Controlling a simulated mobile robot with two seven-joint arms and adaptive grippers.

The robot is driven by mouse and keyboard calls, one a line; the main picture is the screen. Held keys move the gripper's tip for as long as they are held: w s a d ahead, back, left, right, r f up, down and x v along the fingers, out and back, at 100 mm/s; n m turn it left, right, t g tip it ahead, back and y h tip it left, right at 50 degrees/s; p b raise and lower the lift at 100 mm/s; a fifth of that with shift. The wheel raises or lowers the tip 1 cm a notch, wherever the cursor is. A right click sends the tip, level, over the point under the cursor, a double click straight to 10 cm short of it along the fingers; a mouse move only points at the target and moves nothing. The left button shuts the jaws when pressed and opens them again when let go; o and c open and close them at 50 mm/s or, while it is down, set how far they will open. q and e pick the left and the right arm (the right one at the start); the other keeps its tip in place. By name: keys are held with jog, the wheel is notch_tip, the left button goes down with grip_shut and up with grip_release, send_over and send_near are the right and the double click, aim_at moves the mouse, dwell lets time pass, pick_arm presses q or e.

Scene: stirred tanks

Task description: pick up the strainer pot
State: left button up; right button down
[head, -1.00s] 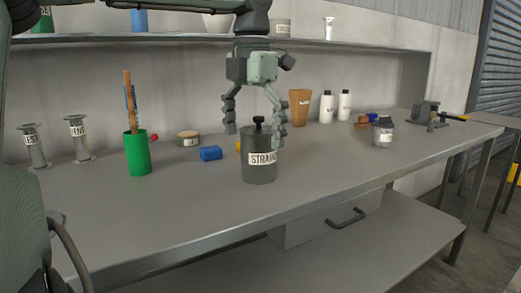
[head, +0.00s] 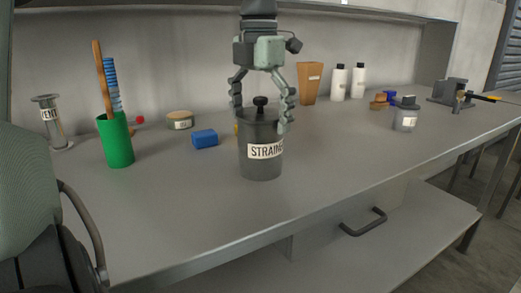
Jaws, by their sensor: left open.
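The strainer pot (head: 260,165) is a dark grey cylinder with a black knob on its lid and a white label reading "STRAIN…". It stands upright on the grey workbench (head: 200,210), near the middle of the head view. My left gripper (head: 262,118) is above it, pointing down, with its fingers spread on either side of the knob and the pot's upper part. The fingers are open; I cannot tell whether they touch the pot. My right gripper is not in view.
A green cup (head: 116,142) with a brown stick stands left of the pot, and a blue block (head: 205,139) lies nearer. A labelled jar (head: 405,118), brown cup (head: 310,84) and white bottles (head: 340,83) stand to the right. The bench front is clear.

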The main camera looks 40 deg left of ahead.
aim_at(261, 142)
pick_arm(q)
jog(key=f, duration=0.4)
jog(key=shift+d+f, duration=0.2)
jog(key=shift+f, duration=0.05)
jog(key=c, duration=0.5)
jog(key=shift+w, duration=0.1)
jog(key=c, duration=0.8)
jog(key=shift+r, duration=0.15)
